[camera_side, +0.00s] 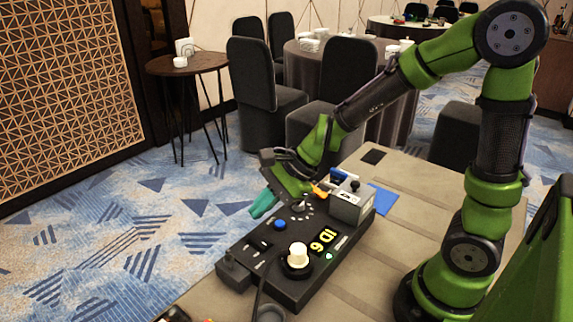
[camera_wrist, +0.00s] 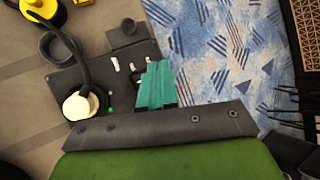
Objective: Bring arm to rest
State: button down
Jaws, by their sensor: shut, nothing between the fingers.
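My gripper (camera_side: 261,207) has teal fingers. They are shut together with nothing between them. In the side view they point down and left, near the far left edge of the black control panel (camera_side: 262,290). In the wrist view the shut fingers (camera_wrist: 157,66) overlap the panel's edge, with carpet to their right. I cannot tell their exact height above the panel. My green arm is bent, reaching from the right side over the table to the panel.
The panel carries a cream knob (camera_side: 298,256), a blue button (camera_side: 280,225), yellow digits (camera_side: 323,240) and a grey box (camera_side: 351,208). A black cable (camera_wrist: 86,62) loops over it. A blue sheet (camera_side: 383,200) lies beyond. Chairs and round tables stand farther back.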

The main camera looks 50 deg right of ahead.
jog(key=shift+s+n, duration=0.15)
jog(key=shift+n, duration=0.15)
jog(key=s+d+r+n+t+h, duration=0.2)
jog(key=s+d+r+n, duration=0.4)
jog(key=s+r+n, duration=0.5)
jog(key=s+n+h, duration=0.1)
jog(key=n, duration=0.2)
jog(key=shift+s+d+r+n+h, duration=0.25)
jog(key=shift+s+d+n+h, duration=0.05)
jog(key=shift+s+d+h, duration=0.1)
